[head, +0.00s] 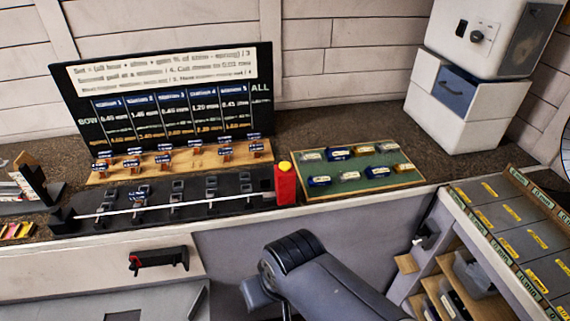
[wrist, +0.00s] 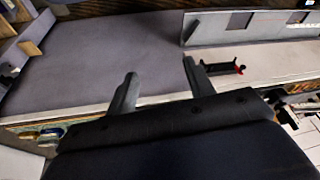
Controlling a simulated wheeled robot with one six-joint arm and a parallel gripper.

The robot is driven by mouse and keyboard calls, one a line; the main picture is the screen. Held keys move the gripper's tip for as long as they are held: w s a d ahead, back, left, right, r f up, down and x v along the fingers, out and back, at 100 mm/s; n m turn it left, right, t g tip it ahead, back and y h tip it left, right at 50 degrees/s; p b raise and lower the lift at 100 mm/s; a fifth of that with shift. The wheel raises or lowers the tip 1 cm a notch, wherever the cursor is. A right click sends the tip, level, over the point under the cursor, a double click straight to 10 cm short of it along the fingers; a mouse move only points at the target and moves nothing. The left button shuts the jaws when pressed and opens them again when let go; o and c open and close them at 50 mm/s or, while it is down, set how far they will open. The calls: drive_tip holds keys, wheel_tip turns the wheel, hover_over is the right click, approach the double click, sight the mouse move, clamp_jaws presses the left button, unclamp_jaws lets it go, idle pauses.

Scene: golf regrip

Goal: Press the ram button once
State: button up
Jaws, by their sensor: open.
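A red block (head: 286,185) with a yellow button (head: 284,167) on top stands upright at the right end of a long black fixture (head: 235,204) on the counter. It is the only button-like cap I can make out on the bench, and I see no label on it. My gripper (wrist: 160,80) shows in the wrist view with its two fingers apart and nothing between them. It points over grey surfaces, away from the red block, which is not in the wrist view. In the head view my arm is at the bottom centre, below and apart from the red block; my fingertips are hidden there.
A thin white rod (head: 190,205) lies along the fixture. A green tray (head: 395,180) with small labelled blocks sits right of the red block. A black sign board (head: 70,130) stands behind. A small black bracket (head: 158,261) with red, also in the wrist view (wrist: 222,69), is lower left.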

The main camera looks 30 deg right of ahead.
clamp_jaws()
idle(0.3)
idle(1.0)
